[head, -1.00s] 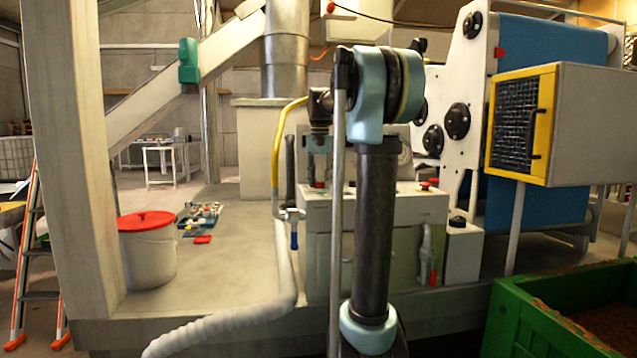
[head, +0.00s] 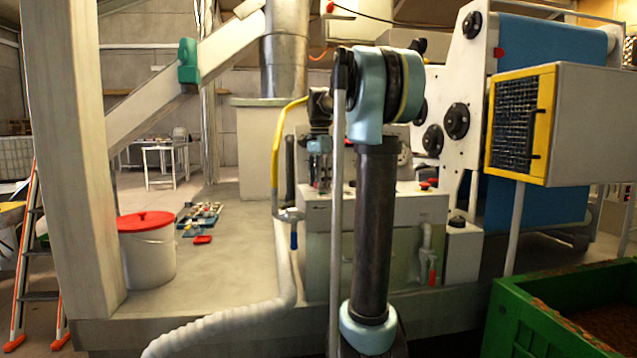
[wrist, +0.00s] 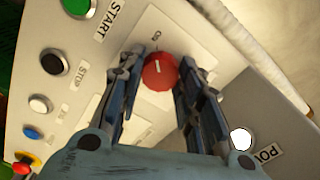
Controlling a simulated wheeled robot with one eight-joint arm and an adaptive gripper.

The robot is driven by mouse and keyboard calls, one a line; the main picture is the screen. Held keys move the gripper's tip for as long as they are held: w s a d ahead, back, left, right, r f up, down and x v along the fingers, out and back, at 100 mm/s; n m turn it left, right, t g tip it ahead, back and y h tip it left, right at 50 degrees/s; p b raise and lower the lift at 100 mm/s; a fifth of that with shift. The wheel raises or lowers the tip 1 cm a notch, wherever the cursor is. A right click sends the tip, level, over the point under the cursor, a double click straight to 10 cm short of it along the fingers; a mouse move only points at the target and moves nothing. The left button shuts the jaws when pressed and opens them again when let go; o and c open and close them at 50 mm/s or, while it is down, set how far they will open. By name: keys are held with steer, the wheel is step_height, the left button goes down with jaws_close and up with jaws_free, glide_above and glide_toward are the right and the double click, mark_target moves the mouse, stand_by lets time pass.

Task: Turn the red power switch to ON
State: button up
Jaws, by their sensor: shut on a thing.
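The red power switch (wrist: 160,73) is a round red knob with a short white mark, on a pale plate of the control panel (wrist: 225,65). A small label that seems to read ON sits just above it in the wrist view. My gripper (wrist: 161,68) points down at the panel, one dark finger on each side of the knob, and is shut on it.
In the wrist view a green START button (wrist: 78,7), a black STOP button (wrist: 54,62) and a red-and-yellow button (wrist: 24,163) line the left side. A white round button (wrist: 241,138) is at lower right. A pale hose (wrist: 273,50) runs beyond the panel edge.

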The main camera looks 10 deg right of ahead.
stand_by(0.4)
steer(key=o, duration=1.1)
steer(key=shift+w+a, duration=0.1)
steer(key=shift+r, duration=0.1)
step_height(320, 180, up, 12)
steer(key=shift+f, duration=0.15)
